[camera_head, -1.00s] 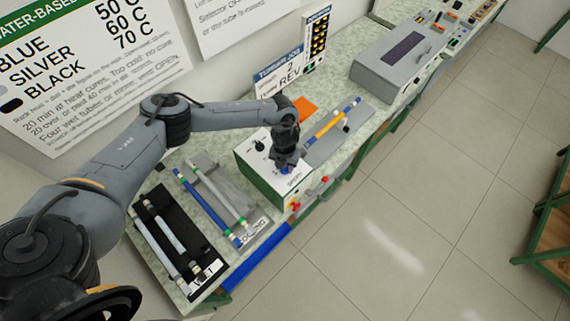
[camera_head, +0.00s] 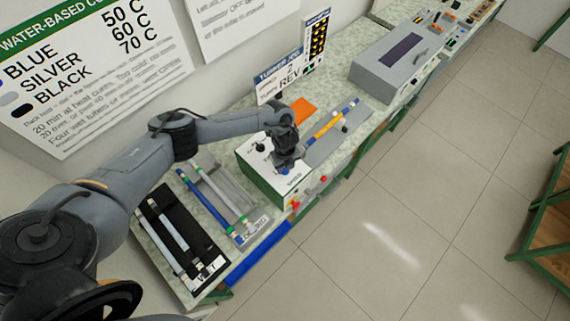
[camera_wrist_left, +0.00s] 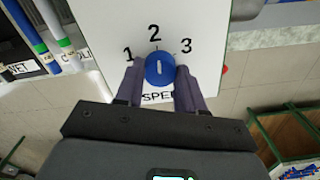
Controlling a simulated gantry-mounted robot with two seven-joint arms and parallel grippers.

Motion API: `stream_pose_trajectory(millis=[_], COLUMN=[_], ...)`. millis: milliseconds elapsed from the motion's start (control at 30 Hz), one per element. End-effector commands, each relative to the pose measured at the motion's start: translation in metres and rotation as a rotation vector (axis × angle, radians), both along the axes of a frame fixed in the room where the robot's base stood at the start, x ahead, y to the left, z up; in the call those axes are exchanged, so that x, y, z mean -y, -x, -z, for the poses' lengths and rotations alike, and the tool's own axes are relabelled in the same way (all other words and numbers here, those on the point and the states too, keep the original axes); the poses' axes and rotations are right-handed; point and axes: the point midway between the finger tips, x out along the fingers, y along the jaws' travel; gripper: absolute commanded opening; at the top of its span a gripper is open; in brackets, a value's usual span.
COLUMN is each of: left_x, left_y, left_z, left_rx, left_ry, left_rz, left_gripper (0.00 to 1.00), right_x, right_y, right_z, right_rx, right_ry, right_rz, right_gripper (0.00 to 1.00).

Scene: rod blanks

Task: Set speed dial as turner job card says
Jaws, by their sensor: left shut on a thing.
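The blue speed dial (camera_wrist_left: 160,70) sits on a white panel with the numbers 1, 2 and 3 around it, in the left wrist view. Its white mark stands nearly upright, toward the 2. My left gripper (camera_wrist_left: 159,76) is shut on the dial, one finger on each side. In the head view my left gripper (camera_head: 287,163) is over the control box (camera_head: 266,184) and hides most of the dial. The turner job card (camera_head: 279,77) stands behind the box and reads 2 and REV. My right gripper is not in view.
A black knob (camera_head: 260,147) is on the box top, and a red knob (camera_head: 295,204) is on its front. A tube rack (camera_head: 215,180) and a black WET tray (camera_head: 165,240) lie to the left. A blue and yellow rod (camera_head: 332,122) lies behind the box.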

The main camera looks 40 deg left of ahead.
Motion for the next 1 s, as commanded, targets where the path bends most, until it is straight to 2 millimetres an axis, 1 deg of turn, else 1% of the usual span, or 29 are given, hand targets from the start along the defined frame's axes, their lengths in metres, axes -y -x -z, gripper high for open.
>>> stream_pose_trajectory(millis=[300, 700, 733, 867, 900, 1000], left_x=[0.0008, 0.0008, 0.0008, 0.0006, 0.0006, 0.0004], left_y=[0.0, -0.0003, -0.0003, -0.0003, -0.0003, -0.0003], left_z=[-0.0009, -0.0009, -0.0009, -0.0007, -0.0007, -0.0005], left_rx=[0.0, 0.001, 0.001, 0.001, 0.001, 0.001], left_ry=[0.001, 0.001, 0.001, 0.001, 0.001, 0.001], left_rz=[-0.072, -0.076, -0.076, -0.076, -0.076, -0.077], left_gripper=[0.08, 0.08, 0.41, 0.61, 0.64, 0.64], right_x=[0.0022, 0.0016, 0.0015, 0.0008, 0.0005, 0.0], right_y=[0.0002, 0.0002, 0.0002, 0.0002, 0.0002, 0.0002], right_z=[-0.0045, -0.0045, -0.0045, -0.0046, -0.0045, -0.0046], right_rx=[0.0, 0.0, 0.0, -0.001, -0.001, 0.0], right_ry=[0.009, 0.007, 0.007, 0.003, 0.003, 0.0], right_rz=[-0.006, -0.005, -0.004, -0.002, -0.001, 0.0], right_gripper=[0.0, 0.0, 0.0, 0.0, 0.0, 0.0])
